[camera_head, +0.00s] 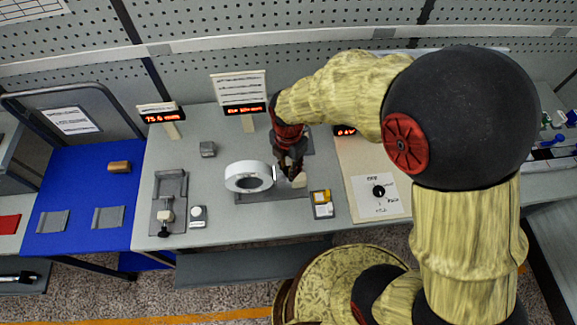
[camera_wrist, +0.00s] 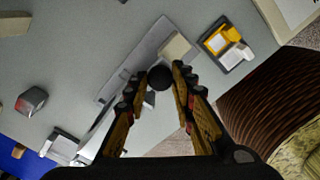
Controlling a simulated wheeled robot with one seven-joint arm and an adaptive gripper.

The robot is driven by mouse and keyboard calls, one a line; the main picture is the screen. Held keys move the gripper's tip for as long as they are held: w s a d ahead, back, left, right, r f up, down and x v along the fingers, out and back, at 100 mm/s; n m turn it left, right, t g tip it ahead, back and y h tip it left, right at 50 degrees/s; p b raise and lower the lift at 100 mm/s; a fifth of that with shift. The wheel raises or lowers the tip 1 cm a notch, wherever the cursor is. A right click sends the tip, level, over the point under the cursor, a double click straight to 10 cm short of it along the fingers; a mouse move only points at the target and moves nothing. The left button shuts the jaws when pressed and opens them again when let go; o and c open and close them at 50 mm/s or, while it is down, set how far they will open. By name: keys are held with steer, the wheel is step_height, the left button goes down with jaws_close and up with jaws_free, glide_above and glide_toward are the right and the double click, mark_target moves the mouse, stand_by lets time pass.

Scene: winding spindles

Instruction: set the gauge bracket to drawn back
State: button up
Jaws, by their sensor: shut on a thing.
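My gripper (camera_head: 290,168) reaches down over the middle of the grey table, just right of a white ring (camera_head: 240,184). In the wrist view its two fingers (camera_wrist: 161,78) close around a round black knob (camera_wrist: 158,79). The knob appears to belong to the gauge bracket, whose body is mostly hidden by the fingers. A flat grey rail (camera_head: 262,199) runs under the ring, and it also shows in the wrist view (camera_wrist: 146,48). A small beige block (camera_head: 299,181) sits at the rail's right end, just beyond the fingertips in the wrist view (camera_wrist: 175,46).
A yellow-and-white box (camera_head: 322,204) lies right of the rail. A panel with a black dial (camera_head: 379,191) is farther right. A grey fixture (camera_head: 168,188) with a black-knobbed slider stands left. Small displays (camera_head: 162,117) line the back. A grey block (camera_head: 208,149) sits behind the ring.

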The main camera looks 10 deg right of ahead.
jaws_close()
stand_by(0.3)
steer(key=d, duration=0.5)
steer(key=shift+p, duration=0.3)
steer(key=shift+o, duration=2.3)
jaws_free()
steer(key=shift+d, duration=0.1)
steer(key=shift+o, duration=0.8)
